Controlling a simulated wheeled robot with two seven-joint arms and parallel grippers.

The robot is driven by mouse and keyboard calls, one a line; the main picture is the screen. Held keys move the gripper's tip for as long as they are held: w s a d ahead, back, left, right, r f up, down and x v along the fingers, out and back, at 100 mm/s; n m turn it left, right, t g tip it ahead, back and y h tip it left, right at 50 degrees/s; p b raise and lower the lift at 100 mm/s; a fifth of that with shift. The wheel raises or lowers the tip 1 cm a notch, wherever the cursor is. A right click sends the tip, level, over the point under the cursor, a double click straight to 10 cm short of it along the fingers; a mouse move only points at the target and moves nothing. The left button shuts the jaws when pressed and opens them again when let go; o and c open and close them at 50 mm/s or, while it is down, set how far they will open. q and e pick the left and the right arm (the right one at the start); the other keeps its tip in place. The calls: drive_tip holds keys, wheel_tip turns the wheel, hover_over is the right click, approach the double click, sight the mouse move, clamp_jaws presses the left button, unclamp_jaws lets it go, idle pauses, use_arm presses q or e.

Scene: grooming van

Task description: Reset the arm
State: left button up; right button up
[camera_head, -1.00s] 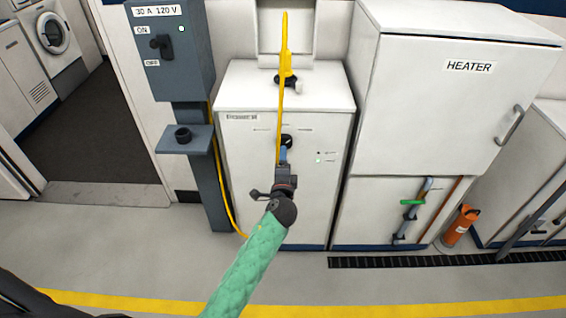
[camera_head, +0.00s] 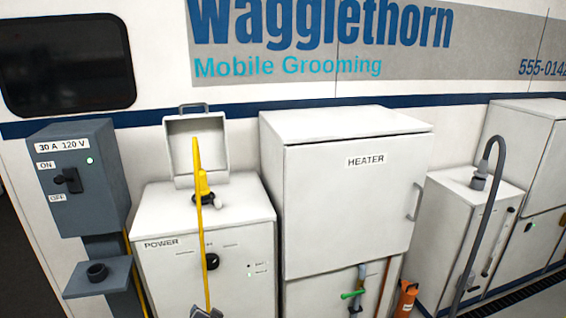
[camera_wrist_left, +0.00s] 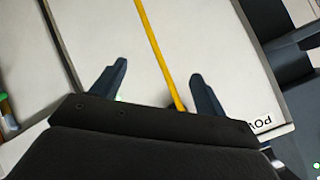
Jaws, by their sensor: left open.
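Only the tip of my left gripper (camera_head: 203,313) shows in the head view, at the bottom edge in front of the white POWER cabinet (camera_head: 165,285). In the left wrist view, the two dark fingers of my left gripper (camera_wrist_left: 158,72) stand apart. The yellow cable (camera_wrist_left: 150,38) runs across the view between them, and I cannot tell how far beyond the fingertips it lies. In the head view the yellow cable (camera_head: 204,250) hangs from a yellow plug (camera_head: 203,184) at a black socket on the cabinet top. My right gripper is not in view.
A lidded opening (camera_head: 196,150) stands raised behind the plug. The grey switch box (camera_head: 90,200) with a small shelf (camera_head: 97,279) is at left. The white HEATER cabinet (camera_head: 350,210) is at right. Farther right, a grey hose (camera_head: 487,210) arches from a low cabinet (camera_head: 440,215).

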use_arm(q)
drive_tip(key=s+d+f+g+h, duration=0.1)
drive_tip(key=s+f, duration=0.5)
drive_tip(key=s, duration=0.6)
drive_tip(key=s+d+f+n+g+h, duration=0.1)
drive_tip(key=s+f+g, duration=0.4)
drive_tip(key=s, duration=0.7)
drive_tip(key=s+d+f+n+g+h, duration=0.1)
drive_tip(key=s+d+f+g+h, duration=0.2)
drive_tip(key=s+f, duration=0.5)
drive_tip(key=s+d, duration=0.1)
drive_tip(key=s, duration=0.3)
drive_tip(key=shift+s+d+f, duration=0.15)
drive_tip(key=shift+d, duration=0.2)
